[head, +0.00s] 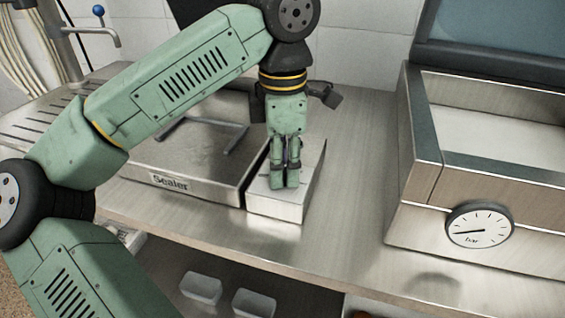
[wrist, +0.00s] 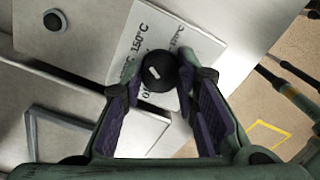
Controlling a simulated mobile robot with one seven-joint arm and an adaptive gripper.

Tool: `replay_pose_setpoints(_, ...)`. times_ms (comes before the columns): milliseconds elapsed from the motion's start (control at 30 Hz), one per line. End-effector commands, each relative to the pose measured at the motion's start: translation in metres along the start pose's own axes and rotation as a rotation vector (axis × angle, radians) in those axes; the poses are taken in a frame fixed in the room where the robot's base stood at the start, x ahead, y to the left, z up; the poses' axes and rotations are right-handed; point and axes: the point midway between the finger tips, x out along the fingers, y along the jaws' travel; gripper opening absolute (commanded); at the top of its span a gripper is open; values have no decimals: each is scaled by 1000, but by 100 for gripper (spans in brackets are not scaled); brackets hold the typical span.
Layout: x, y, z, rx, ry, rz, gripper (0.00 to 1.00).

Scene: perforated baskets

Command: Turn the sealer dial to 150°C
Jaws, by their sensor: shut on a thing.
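The sealer (head: 205,190) is a low steel machine on the counter in the head view, with a steel control box (head: 278,209) at its right end. In the wrist view its black round dial (wrist: 159,72) sits on a white printed label (wrist: 152,18). The dial has a short white mark left of its middle. The label reads 150°C up and left of the dial, with another partly blurred temperature up and right. My gripper (head: 286,182) points down over the box, its fingers (wrist: 160,82) shut on the dial from both sides. The dial is hidden in the head view.
A large steel machine with a raised lid (head: 490,35) and a bar gauge (head: 480,228) stands at the right. Bare counter (head: 350,170) lies between it and the control box. Small white tubs (head: 254,303) sit on the shelf below. A tap (head: 95,35) is at the back left.

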Motion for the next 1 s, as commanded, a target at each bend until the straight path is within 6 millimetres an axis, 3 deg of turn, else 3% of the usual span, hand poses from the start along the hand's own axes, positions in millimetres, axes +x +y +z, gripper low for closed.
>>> replay_pose_setpoints(133, 0, 0, 0, 0, -2, 1, 0)
replay_pose_setpoints(167, 0, 0, 0, -1, -2, 1, 29)
replay_pose_setpoints(433, 0, 0, 0, -1, -1, 0, 47)
replay_pose_setpoints(767, -2, 0, 0, -2, 0, 0, 48)
replay_pose_setpoints(1000, -34, 0, 0, -5, 1, 4, 48)
